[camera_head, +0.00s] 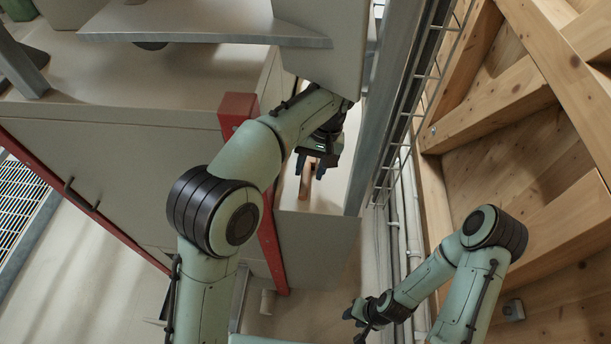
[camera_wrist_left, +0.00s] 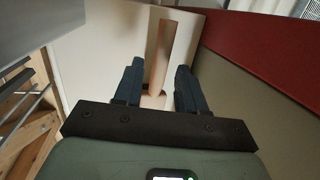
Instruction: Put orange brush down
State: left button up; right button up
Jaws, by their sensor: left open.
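The orange-brown brush (camera_head: 305,182) lies on a narrow beige surface beside the red post, partly covered by my left gripper in the head view. In the left wrist view the brush (camera_wrist_left: 164,50) shows as a long handle pointing away, lying between and beyond the fingertips. My left gripper (camera_head: 316,168) is open just above the brush, with a finger on each side and a gap to the handle. My right gripper (camera_head: 354,323) is low at the bottom centre, away from the brush; its jaw opening is too small to judge.
A red post (camera_head: 262,200) and the beige machine body (camera_head: 130,150) stand left of the brush's surface. A grey metal upright (camera_head: 382,110) and wire grid are close on the right, with a wooden wall (camera_head: 500,110) beyond. Open floor (camera_head: 90,270) shows at lower left.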

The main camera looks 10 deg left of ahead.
pick_arm(q)
jog(key=v, duration=0.6)
jog(key=shift+w+r, duration=0.1)
jog(key=shift+w, duration=0.15)
jog(key=shift+s, duration=0.15)
